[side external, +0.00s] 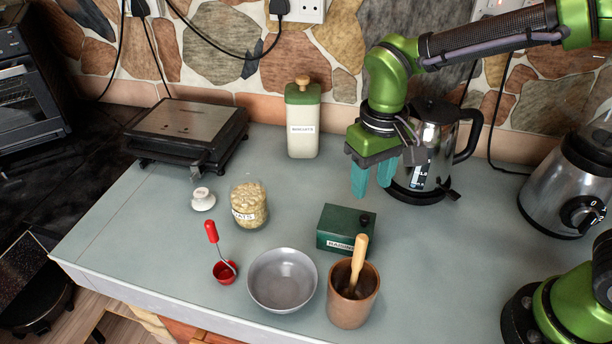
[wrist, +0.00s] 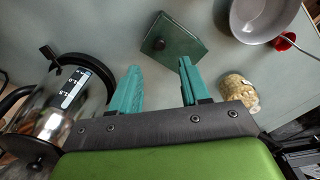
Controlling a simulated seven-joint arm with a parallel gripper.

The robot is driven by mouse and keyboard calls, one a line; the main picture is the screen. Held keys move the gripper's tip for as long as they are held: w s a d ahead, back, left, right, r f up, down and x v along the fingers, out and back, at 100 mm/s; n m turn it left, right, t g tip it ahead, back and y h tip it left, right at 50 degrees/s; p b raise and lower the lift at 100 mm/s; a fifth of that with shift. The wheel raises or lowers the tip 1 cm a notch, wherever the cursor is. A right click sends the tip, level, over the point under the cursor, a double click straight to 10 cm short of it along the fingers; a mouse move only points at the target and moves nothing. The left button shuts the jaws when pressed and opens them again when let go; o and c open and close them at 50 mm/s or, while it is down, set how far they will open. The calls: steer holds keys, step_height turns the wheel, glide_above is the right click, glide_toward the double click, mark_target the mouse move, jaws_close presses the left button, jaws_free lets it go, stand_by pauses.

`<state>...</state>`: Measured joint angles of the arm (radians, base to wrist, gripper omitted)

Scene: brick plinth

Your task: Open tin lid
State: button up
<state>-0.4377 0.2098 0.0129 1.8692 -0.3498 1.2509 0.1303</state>
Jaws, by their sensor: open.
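A dark green box-shaped tin (side external: 338,226) with a white label stands on the counter behind a brown cup. Its lid looks shut, with a small black knob (side external: 366,219) at the right end of the top. In the wrist view the tin (wrist: 178,36) lies ahead of the fingertips, its knob (wrist: 158,44) towards the near left. My gripper (side external: 374,188) is open and empty, its teal fingers pointing down. It is above and behind the tin, apart from it. In the wrist view both fingers (wrist: 160,72) show, spread wide.
A kettle (side external: 424,150) stands close beside my gripper. In front are a brown cup (side external: 345,308) with a wooden-handled tool, a grey bowl (side external: 270,290) and a red scoop (side external: 224,272). A jar (side external: 249,206) and tall canister (side external: 302,115) stand further left. Counter right of the tin is clear.

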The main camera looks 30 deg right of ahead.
mark_target(365, 217)
step_height(365, 217, down, 8)
steer(key=shift+f, duration=0.15)
stand_by(0.3)
jaws_close()
